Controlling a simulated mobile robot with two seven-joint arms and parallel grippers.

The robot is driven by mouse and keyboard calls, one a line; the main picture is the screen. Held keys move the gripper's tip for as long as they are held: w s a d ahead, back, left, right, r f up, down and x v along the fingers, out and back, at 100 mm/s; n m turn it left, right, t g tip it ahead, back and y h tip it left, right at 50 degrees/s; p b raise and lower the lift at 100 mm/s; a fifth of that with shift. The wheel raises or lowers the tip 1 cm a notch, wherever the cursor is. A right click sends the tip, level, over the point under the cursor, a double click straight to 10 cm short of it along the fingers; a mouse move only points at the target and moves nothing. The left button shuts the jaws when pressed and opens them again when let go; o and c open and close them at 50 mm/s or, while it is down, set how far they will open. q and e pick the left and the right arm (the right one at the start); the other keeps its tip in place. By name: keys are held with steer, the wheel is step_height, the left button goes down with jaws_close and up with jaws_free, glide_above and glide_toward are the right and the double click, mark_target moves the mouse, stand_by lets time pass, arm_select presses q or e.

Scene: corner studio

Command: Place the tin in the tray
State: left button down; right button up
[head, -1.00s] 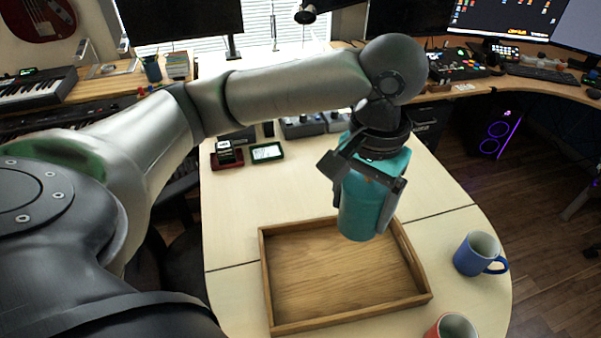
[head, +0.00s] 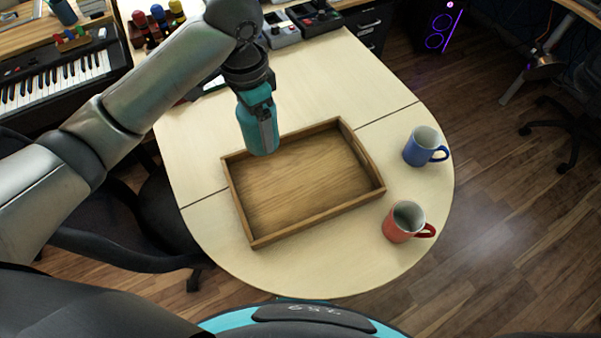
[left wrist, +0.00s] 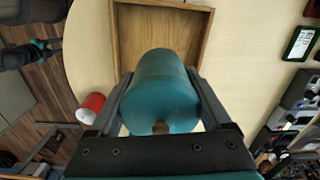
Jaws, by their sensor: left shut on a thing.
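The teal tin (head: 256,122) is held in my left gripper (head: 262,118), which is shut on it. In the left wrist view the tin (left wrist: 162,88) sits between the two fingers of the left gripper (left wrist: 160,100). The wooden tray (head: 378,186) lies on the table, empty in what shows. In the head view the tin overlaps the tray's far left edge and appears to be above the table. The tray also shows in the left wrist view (left wrist: 118,40), beyond the tin. My right gripper is not in view.
A blue mug (head: 420,148) and a red mug (head: 400,222) stand right of the tray on the pale table (head: 330,280). Grey devices (head: 281,30) are at the table's back. A black chair (head: 130,245) is at the left. The table is bare around the tray's near side.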

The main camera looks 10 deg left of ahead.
arm_select(q)
steer(key=shift+d+f+m+p, duration=0.2)
steer(key=shift+f+m+p, duration=0.1)
steer(key=shift+f+m, duration=0.55)
steer(key=shift+r+m, duration=0.25)
steer(key=shift+r, duration=0.05)
step_height(320, 180, down, 20)
steer(key=b, duration=0.5)
steer(key=shift+a+r, duration=0.1)
steer(key=shift+r, duration=0.05)
jaws_free()
step_height(320, 180, up, 12)
steer(key=p, duration=0.3)
